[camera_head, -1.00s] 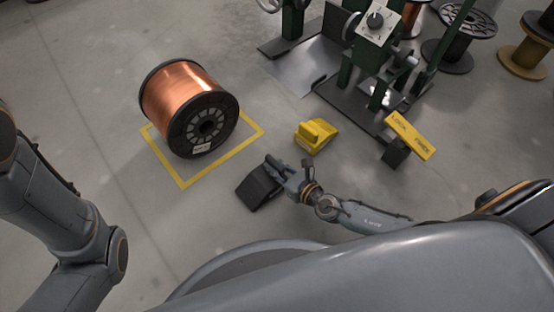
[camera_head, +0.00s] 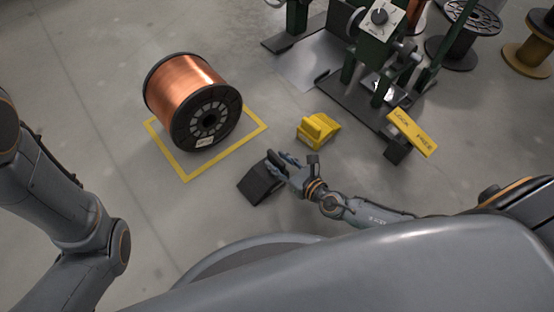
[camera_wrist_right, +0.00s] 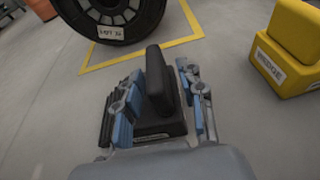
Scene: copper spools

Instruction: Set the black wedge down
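The black wedge (camera_head: 258,185) rests flat on the floor, as far as I can tell, just in front of the yellow floor square. In the right wrist view the black wedge (camera_wrist_right: 155,83) has its upright handle between my right gripper's fingers. My right gripper (camera_head: 284,164) is open around that handle, and the blue finger pads (camera_wrist_right: 160,105) appear to stand apart from it on both sides. Part of the wedge body is hidden by the fingers. My left arm shows at the left edge of the head view, but its gripper is out of view.
A copper spool (camera_head: 190,95) stands in the yellow square outline (camera_head: 187,179). A yellow wedge (camera_head: 318,130) sits on the floor right of the black one. A green machine (camera_head: 372,50) with a yellow lock/free lever (camera_head: 412,133) stands farther right. Floor left of the square is clear.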

